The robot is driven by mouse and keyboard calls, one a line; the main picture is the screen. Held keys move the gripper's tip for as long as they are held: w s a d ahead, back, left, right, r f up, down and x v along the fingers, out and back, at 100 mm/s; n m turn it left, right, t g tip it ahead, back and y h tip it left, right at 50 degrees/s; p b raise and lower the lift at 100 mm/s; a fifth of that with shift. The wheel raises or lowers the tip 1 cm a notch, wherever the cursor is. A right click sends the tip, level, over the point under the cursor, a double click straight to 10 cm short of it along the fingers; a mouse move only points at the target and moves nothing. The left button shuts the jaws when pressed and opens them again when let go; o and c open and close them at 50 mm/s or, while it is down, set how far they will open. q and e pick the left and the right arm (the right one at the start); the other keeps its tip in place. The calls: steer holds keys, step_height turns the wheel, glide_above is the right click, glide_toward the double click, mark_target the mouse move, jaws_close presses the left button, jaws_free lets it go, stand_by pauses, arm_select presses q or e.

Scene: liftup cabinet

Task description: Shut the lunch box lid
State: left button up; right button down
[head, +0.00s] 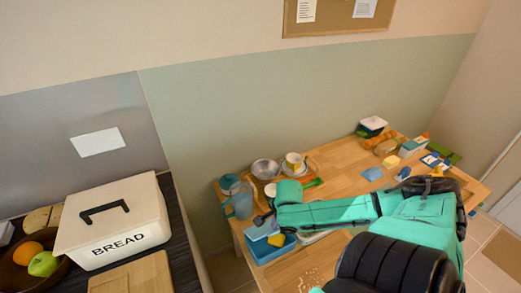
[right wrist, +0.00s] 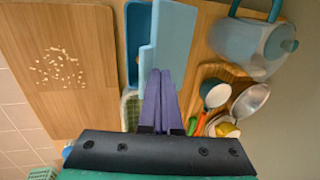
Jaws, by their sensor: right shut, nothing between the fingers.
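The blue lunch box (head: 272,252) stands at the near left corner of the wooden table, with its light blue lid (head: 259,231) at its back side. In the right wrist view the lid (right wrist: 172,38) is a pale blue panel beside the darker blue box (right wrist: 132,45), part of whose inside shows. The lid looks raised and not flat over the box; its exact angle I cannot tell. My right gripper (head: 260,221) is shut and empty at the lid. Its purple fingertips (right wrist: 158,72) overlap the lid's end in the wrist view; contact is unclear. My left gripper is out of view.
A cutting board with crumbs (right wrist: 65,60) shows in the wrist view. A bread box (head: 112,222) stands on the left counter.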

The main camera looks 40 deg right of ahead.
steer(key=shift+s+a+f, duration=0.15)
steer(key=shift+s+f, duration=0.2)
steer(key=shift+s, duration=0.15)
steer(key=shift+s+a+f, duration=0.2)
steer(key=shift+s+f, duration=0.4)
steer(key=shift+f, duration=0.15)
steer(key=shift+s+a+f, duration=0.15)
steer(key=shift+s+f, duration=0.3)
steer(key=shift+f, duration=0.35)
steer(key=shift+s+a+f, duration=0.1)
steer(key=shift+s+f, duration=0.05)
steer(key=shift+f, duration=0.3)
steer(key=shift+s+a+f, duration=0.1)
steer(key=shift+s+f, duration=0.05)
steer(key=shift+f, duration=0.25)
